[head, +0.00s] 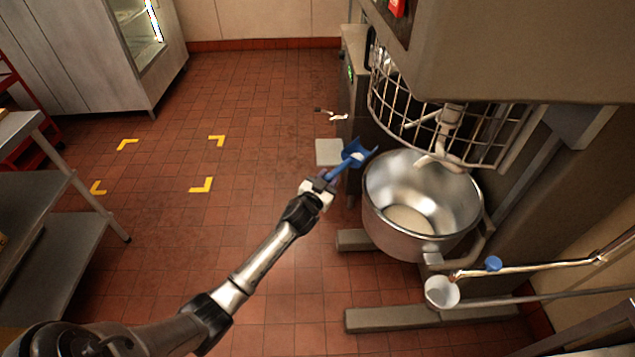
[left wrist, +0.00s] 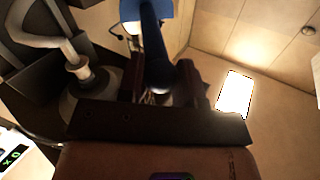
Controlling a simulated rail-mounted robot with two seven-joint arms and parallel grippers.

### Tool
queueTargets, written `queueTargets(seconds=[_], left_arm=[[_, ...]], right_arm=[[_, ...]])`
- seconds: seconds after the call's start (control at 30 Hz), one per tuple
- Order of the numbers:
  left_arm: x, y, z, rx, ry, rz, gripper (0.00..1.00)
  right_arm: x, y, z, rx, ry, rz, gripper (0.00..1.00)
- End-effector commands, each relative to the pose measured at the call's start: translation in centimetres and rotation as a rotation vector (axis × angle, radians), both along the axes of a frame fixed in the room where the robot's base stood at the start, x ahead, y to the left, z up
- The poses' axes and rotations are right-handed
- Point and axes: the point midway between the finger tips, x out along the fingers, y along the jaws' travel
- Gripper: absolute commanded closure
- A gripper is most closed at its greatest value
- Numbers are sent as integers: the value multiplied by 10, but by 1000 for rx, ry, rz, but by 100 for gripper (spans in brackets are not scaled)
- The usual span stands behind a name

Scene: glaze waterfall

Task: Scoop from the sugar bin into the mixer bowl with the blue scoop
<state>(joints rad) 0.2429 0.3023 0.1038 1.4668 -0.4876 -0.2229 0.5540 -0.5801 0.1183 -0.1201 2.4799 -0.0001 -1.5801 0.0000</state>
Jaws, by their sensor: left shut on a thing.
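My left gripper (head: 320,189) is shut on the handle of the blue scoop (head: 354,153). It holds the scoop in the air at the left side of the mixer bowl's rim. A small pale patch shows in the scoop; I cannot tell whether it is sugar. The steel mixer bowl (head: 381,219) stands upright under the mixer, with pale material on its floor. In the left wrist view, the scoop's dark handle (left wrist: 153,45) runs up between the fingers (left wrist: 158,88). I cannot make out the sugar bin. My right gripper is not in view.
The mixer's wire guard (head: 385,103) and hook (head: 437,160) are above the bowl. Steel shelves (head: 60,245) stand at the left. The tiled floor between is largely clear.

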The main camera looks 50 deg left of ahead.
Motion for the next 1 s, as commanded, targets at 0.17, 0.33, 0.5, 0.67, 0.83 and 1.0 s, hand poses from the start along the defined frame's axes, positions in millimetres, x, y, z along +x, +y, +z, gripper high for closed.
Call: queueTargets(seconds=[0.17,0.33,0.5,0.67,0.83,1.0], left_arm=[[16,-14,-6,0,-2,0,91],[31,-27,-8,-1,-3,-1,91],[44,-39,-11,0,-2,0,91],[56,-50,-13,-2,-2,0,91],[61,-56,-17,169,19,0,91],[61,-65,-18,522,63,0,91]], right_arm=[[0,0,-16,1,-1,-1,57],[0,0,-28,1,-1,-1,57],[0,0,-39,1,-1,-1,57],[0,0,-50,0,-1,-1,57],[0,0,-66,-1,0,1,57],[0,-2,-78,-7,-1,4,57]])
